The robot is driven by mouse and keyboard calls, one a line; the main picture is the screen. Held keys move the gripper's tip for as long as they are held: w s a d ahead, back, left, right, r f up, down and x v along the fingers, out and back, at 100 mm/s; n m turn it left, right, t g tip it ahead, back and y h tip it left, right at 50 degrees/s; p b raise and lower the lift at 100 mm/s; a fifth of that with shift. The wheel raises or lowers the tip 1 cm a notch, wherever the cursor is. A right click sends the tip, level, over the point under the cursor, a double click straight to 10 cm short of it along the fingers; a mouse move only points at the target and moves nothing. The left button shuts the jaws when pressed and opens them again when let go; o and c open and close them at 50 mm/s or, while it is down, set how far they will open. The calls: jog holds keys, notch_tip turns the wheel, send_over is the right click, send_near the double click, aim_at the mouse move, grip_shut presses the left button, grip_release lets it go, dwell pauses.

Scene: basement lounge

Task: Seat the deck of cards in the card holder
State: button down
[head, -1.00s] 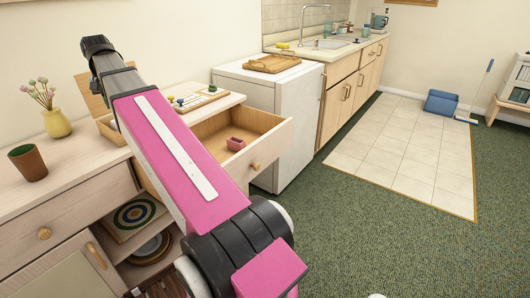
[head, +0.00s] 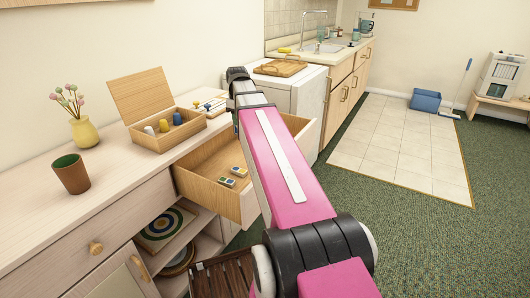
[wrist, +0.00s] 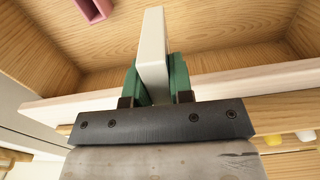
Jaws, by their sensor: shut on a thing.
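In the wrist view my gripper (wrist: 154,68) has its green fingers shut on a pale, slim block, which looks like the deck of cards (wrist: 152,32). The deck points away from the gripper toward the drawer's inside. A reddish-pink holder (wrist: 92,10), which looks like the card holder, shows in part at the upper left, apart from the deck. The open wooden drawer (head: 205,196) is also in the head view.
An open wooden box (head: 165,138) with pegs stands on the cabinet top, beside a game board (head: 214,103). A brown cup (head: 71,174) and a yellow vase (head: 84,132) stand to the left. The drawer rim (wrist: 270,80) crosses behind my gripper.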

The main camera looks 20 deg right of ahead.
jog(key=shift+d+f+n, duration=0.4)
jog(key=shift+f+n, duration=0.2)
jog(key=shift+f, duration=0.1)
jog(key=shift+w+d+f, duration=0.65)
jog(key=shift+d+f, duration=1.15)
jog(key=shift+f, duration=0.05)
jog(key=shift+w+d+f, duration=0.6)
jog(key=shift+d+f, duration=1.2)
jog(key=shift+f, duration=0.05)
jog(key=shift+w+d+f, duration=0.65)
jog(key=shift+d+f, duration=1.15)
jog(key=shift+f, duration=0.05)
jog(key=shift+f, duration=0.1)
jog(key=c, duration=1)
grip_release()
notch_tip(320, 180, up, 12)
jog(key=shift+r, duration=0.15)
